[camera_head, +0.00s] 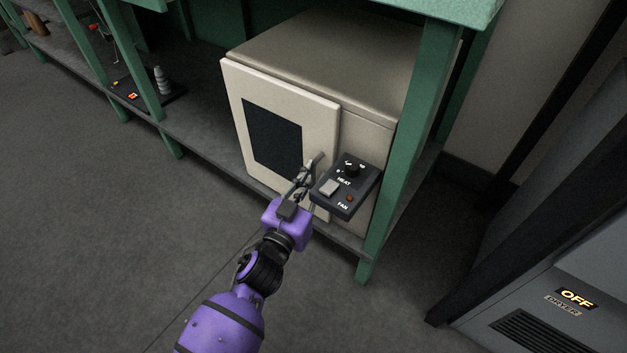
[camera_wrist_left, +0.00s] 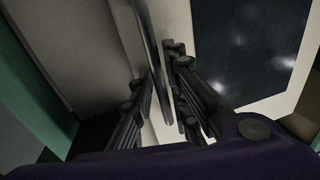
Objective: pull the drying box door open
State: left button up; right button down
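The drying box (camera_head: 325,45) is a beige cabinet under the green bench. Its door (camera_head: 318,120) has a dark window (camera_head: 272,135) and looks closed or nearly so. The door handle (camera_head: 317,162) is a slim upright metal bar near the door's right edge. My left gripper (camera_head: 305,175) is at this handle, partly covering it. In the left wrist view the handle (camera_wrist_left: 153,45) passes between the two fingers (camera_wrist_left: 163,88), which sit close on either side and look shut on it. My right gripper is not in view.
A black control box (camera_head: 345,186) with a HEAT knob and FAN switch sits just right of the handle. A green bench leg (camera_head: 400,150) stands beside the drying box. The floor (camera_head: 120,240) in front is clear. A grey unit labelled DRYER (camera_head: 560,300) is at lower right.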

pick_arm(q)
grip_shut()
